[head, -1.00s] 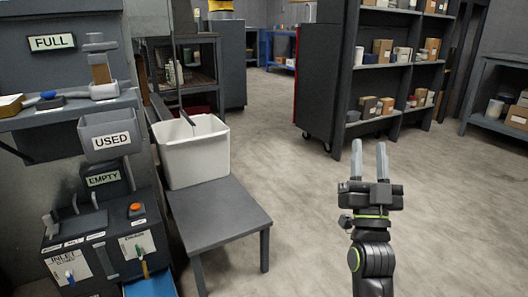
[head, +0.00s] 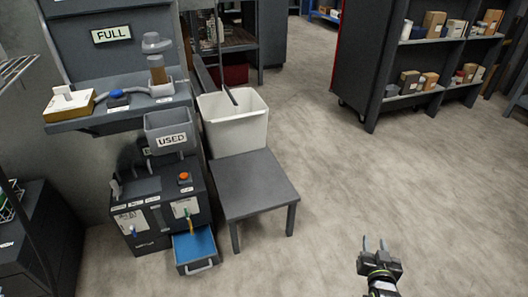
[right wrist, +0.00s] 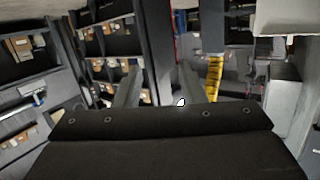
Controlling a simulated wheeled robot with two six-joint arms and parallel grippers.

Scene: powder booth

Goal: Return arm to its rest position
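My right gripper (head: 375,243) is low at the right of the head view, over the bare floor. Its two grey fingers point away from me with a gap between them and nothing in it. In the right wrist view the same fingers (right wrist: 158,88) stand apart, also empty, with shelves far behind them. Only a short part of my right arm shows at the bottom edge of the head view. My left gripper is not in view.
A grey table (head: 252,186) stands beside a white bin (head: 234,125). Left of it is a dark machine with an open blue drawer (head: 194,246), below a grey USED bin (head: 170,137). Shelving (head: 405,60) stands at the back right. The floor around my right gripper is clear.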

